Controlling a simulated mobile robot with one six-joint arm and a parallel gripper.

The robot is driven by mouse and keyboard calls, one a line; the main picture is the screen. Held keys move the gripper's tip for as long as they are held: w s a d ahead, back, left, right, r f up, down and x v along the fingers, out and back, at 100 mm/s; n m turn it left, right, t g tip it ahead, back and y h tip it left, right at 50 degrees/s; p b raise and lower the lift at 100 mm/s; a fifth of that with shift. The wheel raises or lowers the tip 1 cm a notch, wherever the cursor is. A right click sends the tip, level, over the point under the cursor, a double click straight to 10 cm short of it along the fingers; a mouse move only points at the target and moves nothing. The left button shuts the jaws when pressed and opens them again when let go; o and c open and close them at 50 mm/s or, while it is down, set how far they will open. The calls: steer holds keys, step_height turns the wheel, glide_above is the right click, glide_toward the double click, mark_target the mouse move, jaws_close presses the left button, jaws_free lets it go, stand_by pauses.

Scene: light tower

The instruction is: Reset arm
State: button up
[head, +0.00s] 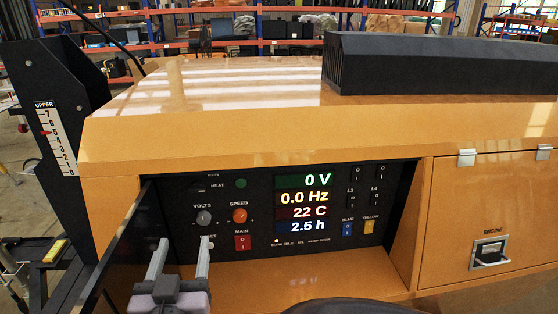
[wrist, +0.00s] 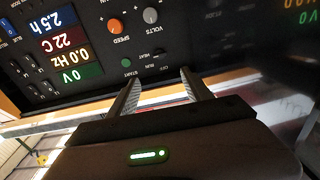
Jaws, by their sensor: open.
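My gripper (head: 181,246) is in the lower left of the head view. Its two light grey fingers are apart and nothing is between them. They point up toward the black control panel (head: 262,190), in front of its lower left part. The grey VOLTS knob (head: 204,218) and the orange SPEED knob (head: 239,215) are just above and right of the fingers. In the wrist view the panel appears upside down, and the open fingers (wrist: 160,80) reach toward the HEAT and START labels. I cannot tell whether the fingers touch anything.
The panel sits recessed in an orange housing (head: 250,130); an open dark door (head: 120,255) stands at its left, close to my gripper. The display (head: 304,204) reads 0 V, 0.0 Hz, 22 C and 2.5 h. A red MAIN switch (head: 242,242) is right of the fingers.

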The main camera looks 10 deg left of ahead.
steer(key=w+d+r+m+g, duration=0.1)
steer(key=w+d+m+g, duration=0.15)
steer(key=d, duration=0.65)
steer(key=w+d+r+m+g, duration=0.2)
steer(key=w+d+g, duration=0.15)
steer(key=d, duration=0.45)
steer(key=s+d+f+m+g+h, duration=0.1)
steer(key=s+d+f+g, duration=0.1)
steer(key=s+d, duration=0.6)
steer(key=s+d+f+m+g+h, duration=0.2)
steer(key=s+d+f+g, duration=0.1)
steer(key=s+d, duration=0.5)
steer(key=shift+d+f+h, duration=0.3)
steer(key=shift+d+f, duration=0.05)
steer(key=shift+d, duration=0.55)
steer(key=shift+w, duration=0.1)
